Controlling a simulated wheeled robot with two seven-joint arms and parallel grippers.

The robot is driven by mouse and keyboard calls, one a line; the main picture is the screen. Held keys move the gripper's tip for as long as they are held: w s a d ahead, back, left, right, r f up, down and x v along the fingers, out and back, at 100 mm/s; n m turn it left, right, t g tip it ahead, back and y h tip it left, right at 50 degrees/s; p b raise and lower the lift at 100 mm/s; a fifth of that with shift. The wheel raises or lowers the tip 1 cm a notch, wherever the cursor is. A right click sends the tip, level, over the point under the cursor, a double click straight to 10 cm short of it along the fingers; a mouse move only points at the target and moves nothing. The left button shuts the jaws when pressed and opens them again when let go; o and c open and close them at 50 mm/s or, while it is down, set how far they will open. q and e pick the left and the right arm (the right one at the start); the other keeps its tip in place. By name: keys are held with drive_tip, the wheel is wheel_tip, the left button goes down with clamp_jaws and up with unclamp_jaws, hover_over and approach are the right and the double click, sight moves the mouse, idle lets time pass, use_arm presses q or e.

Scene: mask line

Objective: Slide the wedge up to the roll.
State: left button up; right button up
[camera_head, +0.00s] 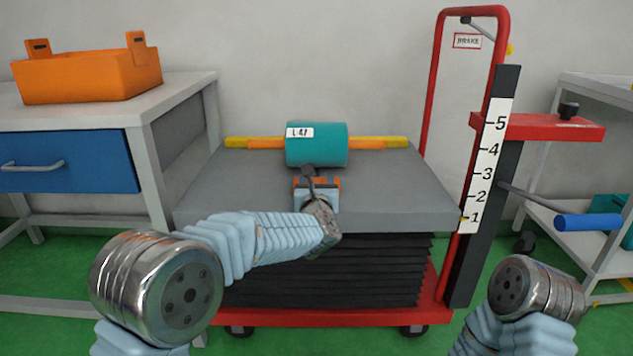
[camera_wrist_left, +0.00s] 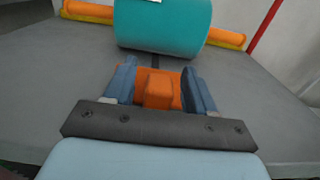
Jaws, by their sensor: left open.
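The teal roll (camera_head: 317,146), with a white label, lies on the grey top of the lift table (camera_head: 385,190). It also shows in the left wrist view (camera_wrist_left: 162,25). The orange wedge (camera_wrist_left: 158,93) has a raised block and sits in front of the roll. A narrow strip of grey tabletop shows between them. My left gripper (camera_wrist_left: 158,74) is open, its blue fingers on either side of the wedge. In the head view my left gripper (camera_head: 317,184) largely hides the wedge. My right arm shows at the lower right; its gripper is out of view.
A yellow and orange bar (camera_head: 380,142) runs along the table's back, behind the roll. A red handle frame (camera_head: 433,80) and a numbered scale (camera_head: 487,160) stand at the right. An orange bin (camera_head: 85,78) is on the left bench. The tabletop's sides are clear.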

use_arm(q)
clamp_jaws()
drive_tip(key=w, duration=0.8)
drive_tip(key=shift+w, duration=0.1)
unclamp_jaws()
